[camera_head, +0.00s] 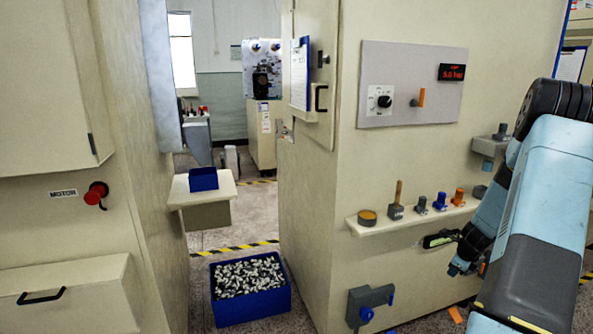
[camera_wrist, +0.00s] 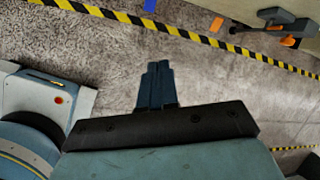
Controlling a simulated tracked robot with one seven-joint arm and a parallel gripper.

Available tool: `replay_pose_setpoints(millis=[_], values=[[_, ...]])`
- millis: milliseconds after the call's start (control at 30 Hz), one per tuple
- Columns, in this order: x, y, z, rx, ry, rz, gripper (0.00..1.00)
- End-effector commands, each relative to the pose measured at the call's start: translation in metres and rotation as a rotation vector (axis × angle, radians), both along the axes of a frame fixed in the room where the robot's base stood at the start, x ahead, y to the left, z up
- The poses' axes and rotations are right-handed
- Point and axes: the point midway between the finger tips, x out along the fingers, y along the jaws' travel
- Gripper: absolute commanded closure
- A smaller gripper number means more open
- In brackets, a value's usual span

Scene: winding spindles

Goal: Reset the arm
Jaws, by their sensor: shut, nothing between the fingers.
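My blue-grey arm reaches in from the right side of the head view, bent at the elbow. My gripper (camera_head: 460,266) hangs low in front of the beige machine (camera_head: 322,220), beneath the right part of its shelf. In the wrist view the two dark fingers of my gripper (camera_wrist: 158,72) lie together, shut and empty, over bare grey floor.
The shelf (camera_head: 375,227) carries several small tools and knobs. A blue crate (camera_head: 222,313) of metal parts stands on the floor in the gap between machines. In the wrist view, striped tape (camera_wrist: 187,33), a blue patch (camera_wrist: 150,5) and a grey-orange fitting (camera_wrist: 290,22) show.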

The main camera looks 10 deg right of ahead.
Motion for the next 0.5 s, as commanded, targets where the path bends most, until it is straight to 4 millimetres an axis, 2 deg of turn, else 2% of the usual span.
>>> replay_pose_setpoints(millis=[33, 100, 300, 500], values=[[0.005, 0.012, 0.021, -0.024, -0.006, 0.061, 1.0], [0.01, 0.028, 0.045, -0.053, -0.008, 0.151, 1.0], [0.015, 0.077, 0.111, -0.138, -0.012, 0.4, 1.0], [0.009, 0.127, 0.172, -0.228, -0.015, 0.643, 1.0]])
